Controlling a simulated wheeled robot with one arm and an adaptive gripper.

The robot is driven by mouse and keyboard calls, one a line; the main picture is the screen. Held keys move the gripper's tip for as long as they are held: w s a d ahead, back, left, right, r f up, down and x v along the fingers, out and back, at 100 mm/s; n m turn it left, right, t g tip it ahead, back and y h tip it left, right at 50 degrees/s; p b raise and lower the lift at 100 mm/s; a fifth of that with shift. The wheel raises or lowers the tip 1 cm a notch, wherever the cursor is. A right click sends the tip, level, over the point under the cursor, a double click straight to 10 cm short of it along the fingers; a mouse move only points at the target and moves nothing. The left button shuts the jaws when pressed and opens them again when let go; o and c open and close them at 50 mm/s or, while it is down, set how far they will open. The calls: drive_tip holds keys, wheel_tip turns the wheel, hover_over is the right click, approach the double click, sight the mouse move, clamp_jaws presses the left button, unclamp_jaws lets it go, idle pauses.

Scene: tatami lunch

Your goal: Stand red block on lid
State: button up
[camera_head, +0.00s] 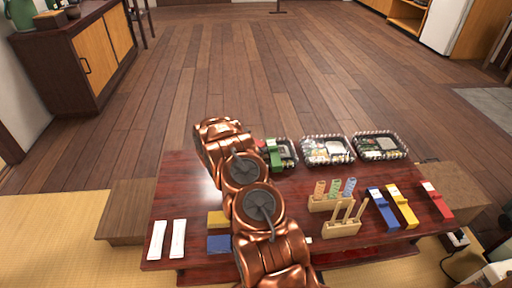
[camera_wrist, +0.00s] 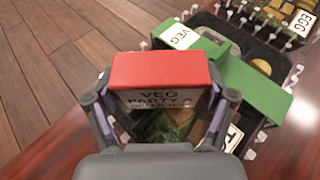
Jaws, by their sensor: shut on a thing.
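My gripper (camera_wrist: 160,112) is shut on a red block (camera_wrist: 160,70), seen from above in the wrist view. A white label with dark print, reading "VEG PARTY", shows on the block's near face between the fingers. Below lies a black food tray (camera_wrist: 262,50) with a clear ridged rim, greens and other food showing under the block. I cannot tell whether the block touches its lid. A green block (camera_wrist: 250,88) lies across the tray, right of the red block. In the head view, my arm mostly hides my gripper, and this tray (camera_head: 294,160) is the leftmost one.
Two more trays (camera_head: 327,150) (camera_head: 381,146) stand to the right on the dark red table (camera_head: 185,190). Wooden holders (camera_head: 342,229), blue (camera_head: 383,209), yellow (camera_head: 403,206) and red (camera_head: 437,200) pieces stand nearer. White packets (camera_head: 157,240) lie front left. The table's back left is clear.

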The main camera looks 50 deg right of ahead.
drive_tip(key=shift+f, duration=0.2)
drive_tip(key=o, duration=1)
drive_tip(key=shift+r, duration=0.1)
